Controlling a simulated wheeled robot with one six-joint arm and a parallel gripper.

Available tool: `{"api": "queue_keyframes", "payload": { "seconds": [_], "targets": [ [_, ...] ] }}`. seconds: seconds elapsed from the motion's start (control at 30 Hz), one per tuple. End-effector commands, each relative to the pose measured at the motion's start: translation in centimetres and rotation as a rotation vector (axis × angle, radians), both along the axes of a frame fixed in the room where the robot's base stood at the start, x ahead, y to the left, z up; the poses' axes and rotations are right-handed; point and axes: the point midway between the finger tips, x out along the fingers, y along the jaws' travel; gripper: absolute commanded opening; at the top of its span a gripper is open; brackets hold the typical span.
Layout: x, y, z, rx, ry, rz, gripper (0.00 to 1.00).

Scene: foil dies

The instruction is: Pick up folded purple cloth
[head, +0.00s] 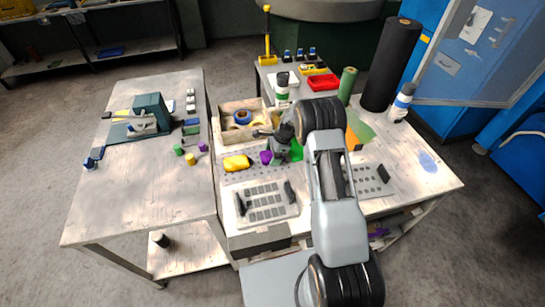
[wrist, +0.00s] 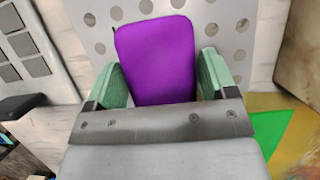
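The folded purple cloth (wrist: 157,55) lies on a light perforated plate, centred ahead of my gripper (wrist: 160,75) in the wrist view. The green-padded fingers are apart, one at each side of the cloth's near part. The left finger looks very close to the cloth's edge; I cannot tell whether either finger touches it. The cloth's near end is hidden behind the gripper body. In the head view, the purple cloth (head: 265,157) shows as a small patch just left of and below my gripper (head: 272,142).
A folded yellow cloth (head: 237,163) lies left of the purple one. A green cloth (wrist: 270,130) is close on the right. A wooden bin (head: 228,131) with tape rolls stands behind. A grey slotted plate (head: 266,203) lies in front. Tall rolls and bottles stand at the back right.

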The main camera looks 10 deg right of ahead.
Motion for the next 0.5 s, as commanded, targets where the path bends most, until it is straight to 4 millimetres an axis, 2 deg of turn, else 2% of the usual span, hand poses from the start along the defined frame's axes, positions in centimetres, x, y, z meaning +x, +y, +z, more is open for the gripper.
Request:
{"api": "queue_keyframes", "payload": {
  "seconds": [0.03,0.33,0.5],
  "targets": [
    [-0.01,0.00,-0.01,0.000,0.000,0.000,0.73],
    [-0.01,0.01,-0.02,0.000,0.000,0.000,0.45],
    [-0.01,0.00,0.00,0.000,0.000,0.000,0.45]
  ]
}}
